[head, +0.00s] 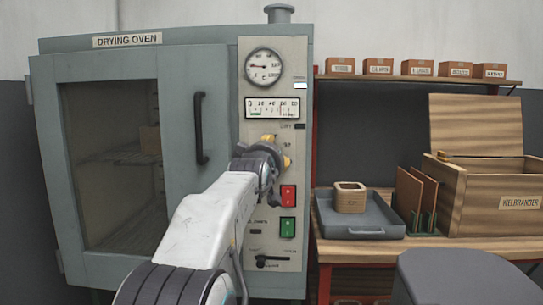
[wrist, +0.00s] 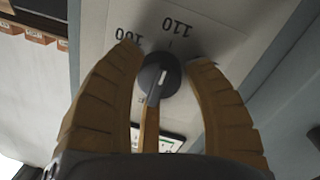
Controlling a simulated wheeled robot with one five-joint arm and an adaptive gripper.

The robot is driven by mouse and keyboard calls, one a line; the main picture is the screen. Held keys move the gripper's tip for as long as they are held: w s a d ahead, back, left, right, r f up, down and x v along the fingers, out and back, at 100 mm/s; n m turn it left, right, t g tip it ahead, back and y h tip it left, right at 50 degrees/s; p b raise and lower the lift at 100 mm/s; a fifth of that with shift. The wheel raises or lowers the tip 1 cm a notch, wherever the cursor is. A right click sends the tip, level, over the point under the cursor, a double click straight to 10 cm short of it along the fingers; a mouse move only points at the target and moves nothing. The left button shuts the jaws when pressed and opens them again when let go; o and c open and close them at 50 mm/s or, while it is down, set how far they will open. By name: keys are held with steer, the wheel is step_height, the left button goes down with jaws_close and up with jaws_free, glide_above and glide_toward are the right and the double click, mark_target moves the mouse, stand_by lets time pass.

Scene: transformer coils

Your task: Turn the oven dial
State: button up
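The drying oven (head: 180,60) stands at the left with its door closed. Its dial (wrist: 158,74) is a dark round knob with a white pointer line, and the scale marks 100 and 110 show beside it in the wrist view, where the print is upside down. My gripper (head: 272,150) is in front of the oven's control panel (head: 257,105) and hides the dial in the head view. In the wrist view, my gripper (wrist: 163,62) has its yellow fingers spread around the knob. A narrow gap shows at the right finger; contact at the left is unclear.
A red switch (head: 288,196) and a green switch (head: 287,227) sit just below my gripper on the panel. The door handle (head: 200,127) sticks out to the left. A workbench with a grey tray (head: 370,218) and a wooden crate (head: 480,205) stands at the right.

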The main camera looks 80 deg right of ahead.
steer(key=o, duration=0.4)
steer(key=shift+c, duration=0.2)
steer(key=a, duration=1.2)
steer(key=shift+w+r, duration=0.15)
steer(key=shift+r, duration=0.05)
steer(key=shift+w, duration=0.1)
stand_by(0.3)
